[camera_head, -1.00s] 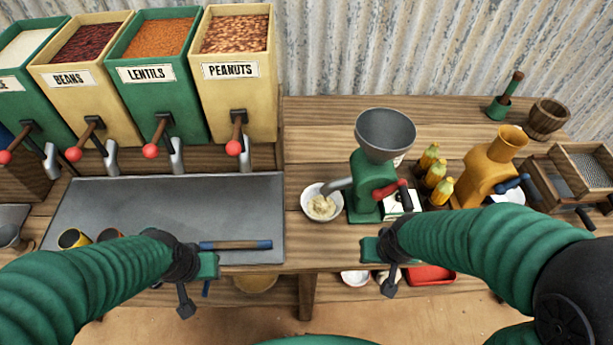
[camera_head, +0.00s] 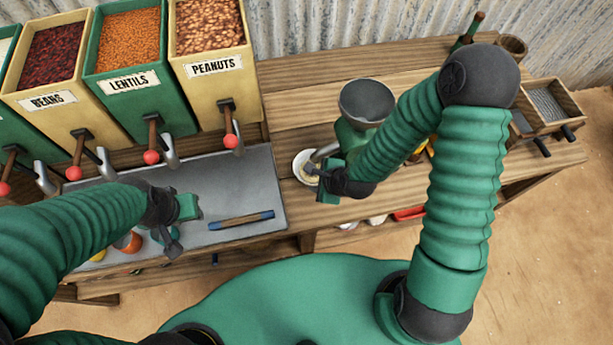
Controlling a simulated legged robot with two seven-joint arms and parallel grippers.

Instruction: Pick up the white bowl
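The white bowl (camera_head: 298,164) stands on the wooden table under the spout of the grinder (camera_head: 356,138), with pale meal in it. My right gripper (camera_head: 319,181) is at the bowl's front right side and hides part of it. Its dark finger and green finger look apart, with a bit of bowl showing between them. Whether they touch the bowl I cannot tell. My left gripper (camera_head: 180,226) is open and empty above the front of the grey metal tray (camera_head: 245,178).
A blue-ended bar (camera_head: 241,219) lies on the tray's front edge. Bins of beans (camera_head: 60,100), lentils (camera_head: 132,84) and peanuts (camera_head: 212,66) stand at the back left. My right arm hides much of the table's right side. Sieve boxes (camera_head: 545,105) stand far right.

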